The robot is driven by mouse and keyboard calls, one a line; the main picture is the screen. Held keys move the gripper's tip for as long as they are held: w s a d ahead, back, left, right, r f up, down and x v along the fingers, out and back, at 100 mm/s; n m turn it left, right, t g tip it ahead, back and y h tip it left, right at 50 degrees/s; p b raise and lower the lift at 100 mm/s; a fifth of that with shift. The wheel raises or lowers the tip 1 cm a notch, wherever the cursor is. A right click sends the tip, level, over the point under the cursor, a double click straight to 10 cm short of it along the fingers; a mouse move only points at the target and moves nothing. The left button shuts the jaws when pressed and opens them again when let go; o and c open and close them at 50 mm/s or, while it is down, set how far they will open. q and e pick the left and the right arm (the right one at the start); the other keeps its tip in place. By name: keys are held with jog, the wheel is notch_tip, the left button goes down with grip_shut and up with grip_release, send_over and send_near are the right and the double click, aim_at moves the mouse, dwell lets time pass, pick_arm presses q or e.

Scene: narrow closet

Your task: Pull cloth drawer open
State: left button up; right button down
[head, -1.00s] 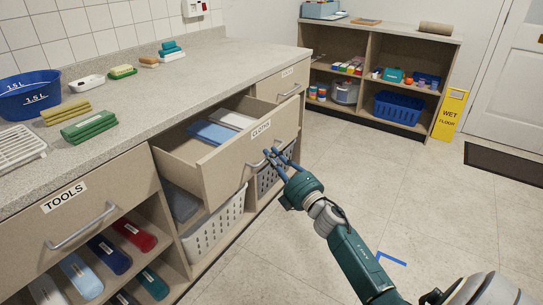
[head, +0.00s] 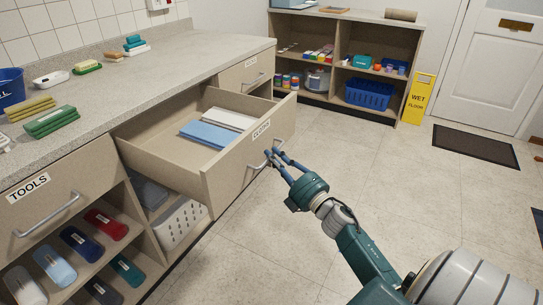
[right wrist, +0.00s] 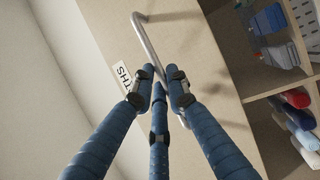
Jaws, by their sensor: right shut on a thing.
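The cloth drawer (head: 240,160) is pulled out from the counter, with its label on the front. A blue cloth (head: 210,134) and a white cloth (head: 231,118) lie inside it. My right gripper (head: 275,160) is shut on the drawer's metal handle (head: 268,161). In the right wrist view the blue fingers (right wrist: 160,88) close around the lower end of the handle (right wrist: 146,45), against the beige drawer front. My left gripper is not in view.
The tools drawer (head: 62,195) is closed at the left, above shelves with several coloured bottles. A white basket (head: 181,222) sits below the open drawer. A yellow wet-floor sign (head: 419,97) stands by the back shelf.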

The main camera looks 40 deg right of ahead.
jog(key=shift+a+f, duration=0.1)
jog(key=shift+f, duration=0.05)
jog(key=c, duration=1.7)
grip_release()
jog(key=s, duration=0.4)
jog(key=s+f, duration=0.1)
jog(key=s, duration=0.3)
jog(key=s+f, duration=0.1)
jog(key=s, duration=0.3)
jog(key=shift+w, duration=0.1)
